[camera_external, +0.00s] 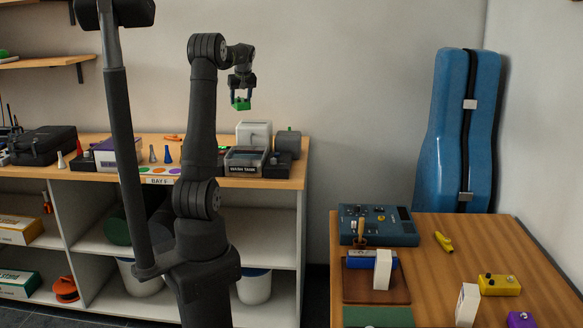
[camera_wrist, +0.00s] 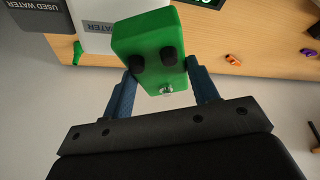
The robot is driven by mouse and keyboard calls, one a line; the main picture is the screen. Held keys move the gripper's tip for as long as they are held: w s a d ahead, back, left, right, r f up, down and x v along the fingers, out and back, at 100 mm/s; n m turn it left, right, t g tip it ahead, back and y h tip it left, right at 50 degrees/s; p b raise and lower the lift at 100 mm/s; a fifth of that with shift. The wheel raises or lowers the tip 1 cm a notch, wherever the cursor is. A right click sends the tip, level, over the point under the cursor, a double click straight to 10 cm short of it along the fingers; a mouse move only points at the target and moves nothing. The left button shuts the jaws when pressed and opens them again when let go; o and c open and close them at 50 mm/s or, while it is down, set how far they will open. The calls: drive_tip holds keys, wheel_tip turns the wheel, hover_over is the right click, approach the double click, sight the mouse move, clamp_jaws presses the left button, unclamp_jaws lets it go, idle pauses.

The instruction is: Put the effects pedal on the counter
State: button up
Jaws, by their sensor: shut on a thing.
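The green effects pedal (camera_external: 241,104) hangs in the air, held by my gripper (camera_external: 242,97) above the wooden-topped counter (camera_external: 285,183). In the wrist view the pedal (camera_wrist: 145,38) shows two black knobs and a metal footswitch. It sits tilted between the two fingers of my gripper (camera_wrist: 160,78), which are shut on its sides. The wooden top (camera_wrist: 265,65) shows below, apart from the pedal.
A separate wooden table (camera_external: 475,250) at right carries a yellow pedal (camera_external: 499,285), a purple pedal (camera_external: 521,320) and a blue-grey console (camera_external: 378,225).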

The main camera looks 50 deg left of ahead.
drive_tip(key=s+a+n+g, duration=0.1)
drive_tip(key=s+a+n, duration=0.3)
drive_tip(key=s+a, duration=0.9)
hover_over(167, 155)
drive_tip(key=d, duration=0.2)
drive_tip(key=f, duration=1.8)
drive_tip(key=shift+w+a, duration=0.15)
drive_tip(key=shift+a, duration=0.05)
drive_tip(key=shift+f, duration=1.95)
drive_tip(key=shift+f, duration=0.1)
drive_tip(key=o, duration=1.2)
drive_tip(key=shift+c, duration=0.2)
drive_tip(key=v, duration=1.2)
drive_tip(key=shift+w, duration=0.2)
